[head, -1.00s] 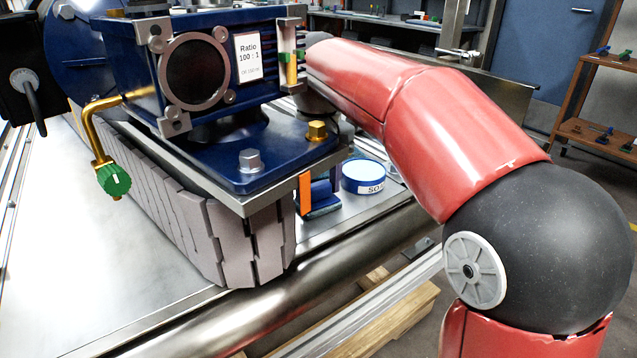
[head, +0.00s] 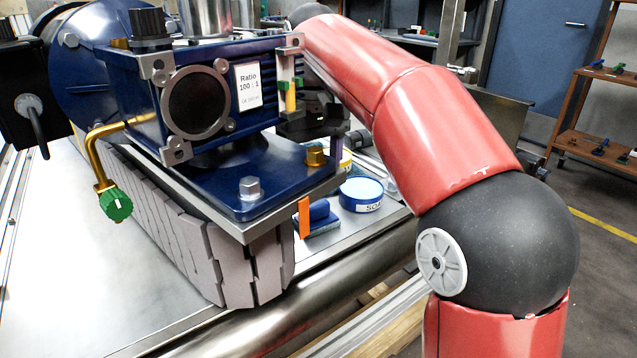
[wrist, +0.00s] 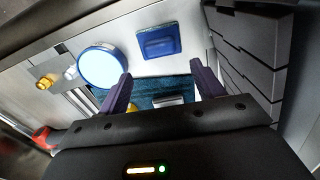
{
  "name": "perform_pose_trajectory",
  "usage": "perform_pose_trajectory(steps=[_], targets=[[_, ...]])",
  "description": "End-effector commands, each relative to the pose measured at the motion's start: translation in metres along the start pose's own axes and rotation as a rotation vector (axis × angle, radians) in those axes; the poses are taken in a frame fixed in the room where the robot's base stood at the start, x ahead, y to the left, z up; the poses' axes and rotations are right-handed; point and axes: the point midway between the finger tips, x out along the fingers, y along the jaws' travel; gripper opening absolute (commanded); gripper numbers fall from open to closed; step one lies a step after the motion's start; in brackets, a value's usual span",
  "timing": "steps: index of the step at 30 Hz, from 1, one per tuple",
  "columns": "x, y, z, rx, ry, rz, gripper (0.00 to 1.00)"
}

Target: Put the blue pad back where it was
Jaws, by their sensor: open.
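The blue pad (head: 320,216), with a raised blue handle, lies on the metal surface beside the grey block stack under the gearbox. In the wrist view the blue pad (wrist: 158,40) lies flat beyond my fingertips, apart from them. My gripper (wrist: 163,84) is open, its two purple fingers spread. Between them shows a dark teal, rough-looking patch with a small grey piece on it; I cannot tell whether they touch it. In the head view my gripper (head: 335,143) is mostly hidden behind the gearbox's right edge, farther back than the pad.
A round blue tin (head: 361,195) stands right of the pad, and also shows in the wrist view (wrist: 101,66). The blue gearbox (head: 205,95) overhangs on the grey stack (head: 215,255). An orange strip (head: 304,217) hangs beside the pad. The metal roller (head: 275,318) runs in front.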

Motion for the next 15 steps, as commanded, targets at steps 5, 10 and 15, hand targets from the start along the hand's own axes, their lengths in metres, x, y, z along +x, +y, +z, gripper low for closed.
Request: perform_pose_trajectory(steps=[5, 10, 15], targets=[[-0.005, 0.0, 0.0, 0.0, 0.0, 0.0, 0.67], [-0.003, 0.003, 0.015, 0.027, 0.016, 0.013, 0.67], [0.016, 0.011, 0.068, 0.119, 0.074, 0.049, 0.67]])
